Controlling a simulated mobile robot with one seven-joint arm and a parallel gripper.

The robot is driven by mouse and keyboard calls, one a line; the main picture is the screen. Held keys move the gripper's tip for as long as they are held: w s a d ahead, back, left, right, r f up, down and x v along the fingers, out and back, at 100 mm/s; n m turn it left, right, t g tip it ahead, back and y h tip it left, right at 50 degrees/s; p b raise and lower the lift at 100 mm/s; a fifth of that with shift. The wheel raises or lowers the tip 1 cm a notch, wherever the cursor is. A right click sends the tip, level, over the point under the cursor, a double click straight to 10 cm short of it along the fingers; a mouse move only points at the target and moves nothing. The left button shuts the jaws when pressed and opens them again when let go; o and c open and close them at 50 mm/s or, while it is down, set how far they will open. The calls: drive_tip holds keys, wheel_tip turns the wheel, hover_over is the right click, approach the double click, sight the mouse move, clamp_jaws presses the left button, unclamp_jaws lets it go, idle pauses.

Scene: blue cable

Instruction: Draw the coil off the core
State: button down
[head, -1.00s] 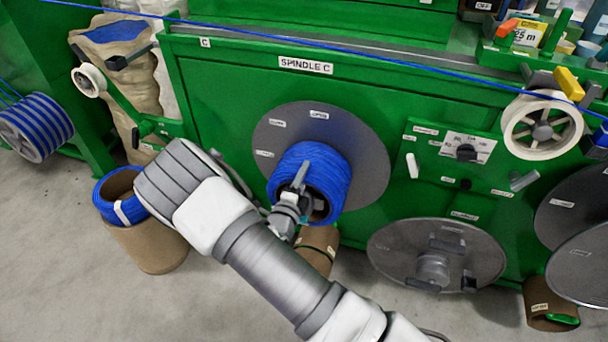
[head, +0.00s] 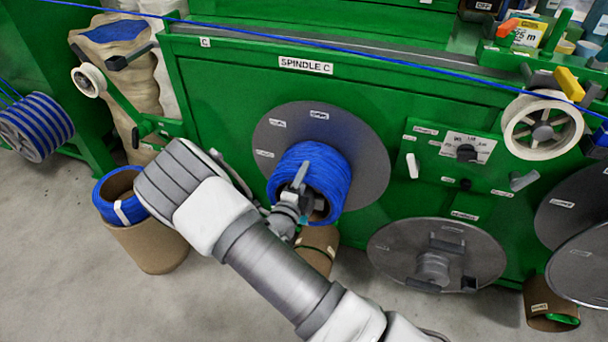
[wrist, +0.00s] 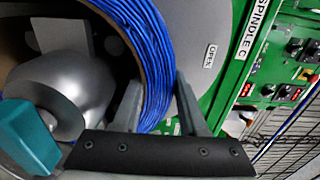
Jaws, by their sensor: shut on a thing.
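The blue cable coil (head: 333,175) sits on spindle C in front of a round grey flange (head: 372,165) on the green machine. My gripper (head: 302,178) is at the coil's front face. In the wrist view my gripper (wrist: 158,88) has one finger inside the ring and one outside, shut on the wall of the blue coil (wrist: 150,42). A thin tan edge, which looks like the core (wrist: 146,108), lines the coil's inside. A silver hub (wrist: 68,85) shows in the middle.
A cardboard drum (head: 150,243) with a blue coil stands on the floor at left. A brown tube (head: 318,247) stands below the spindle. A second grey disc (head: 385,243) is at lower right. A teal part (wrist: 28,135) sits near the hub.

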drive_tip(key=shift+w+r+p, duration=0.1)
drive_tip(key=shift+r+p, duration=0.5)
idle(0.3)
drive_tip(key=shift+p+v, duration=0.45)
drive_tip(key=shift+v, duration=0.6)
idle(1.7)
